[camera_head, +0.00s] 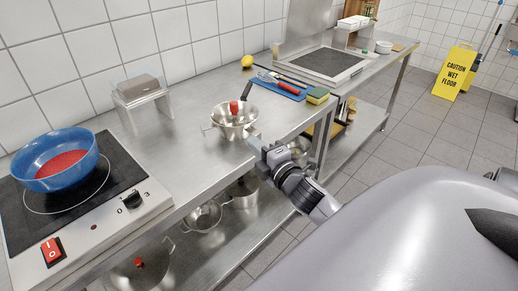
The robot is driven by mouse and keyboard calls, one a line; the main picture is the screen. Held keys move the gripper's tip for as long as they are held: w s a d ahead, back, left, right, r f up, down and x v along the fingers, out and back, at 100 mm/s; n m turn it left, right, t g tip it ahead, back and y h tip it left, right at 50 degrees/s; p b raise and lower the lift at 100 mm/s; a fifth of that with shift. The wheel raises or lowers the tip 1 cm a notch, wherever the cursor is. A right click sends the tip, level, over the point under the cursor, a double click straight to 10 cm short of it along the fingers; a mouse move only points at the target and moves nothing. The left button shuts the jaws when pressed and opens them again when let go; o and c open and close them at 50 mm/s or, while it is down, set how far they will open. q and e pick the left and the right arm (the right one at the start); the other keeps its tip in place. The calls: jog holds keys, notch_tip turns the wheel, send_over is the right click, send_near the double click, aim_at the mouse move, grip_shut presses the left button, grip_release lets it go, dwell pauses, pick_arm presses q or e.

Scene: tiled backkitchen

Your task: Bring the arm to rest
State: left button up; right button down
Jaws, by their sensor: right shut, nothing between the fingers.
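My right gripper (256,146) comes in from the lower right and is shut and empty, at the front edge of the steel counter (189,100). It is just to the right of and in front of a steel pot with a red knob (234,127) and a dark handle. I cannot tell whether the gripper touches the pot. My left gripper does not show.
A blue bowl (72,175) with red contents sits on a hot plate (110,212) at left. A blue tray (279,86), sponges (318,95) and a lemon (247,60) lie farther back. Pots stand on the lower shelf. A yellow floor sign (456,72) stands at right.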

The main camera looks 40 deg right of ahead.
jog(key=shift+s+a, duration=0.1)
jog(key=shift+s, duration=0.5)
jog(key=s+a+f+m+g+y, duration=0.4)
jog(key=s+a+f+m+g, duration=0.3)
jog(key=s+a+f+m, duration=0.7)
jog(key=s+a+f, duration=0.3)
jog(key=s+f, duration=0.1)
jog(key=f, duration=0.2)
jog(key=shift+a+f+y, duration=0.15)
jog(key=shift+f+y, duration=0.2)
jog(key=shift+y, duration=0.05)
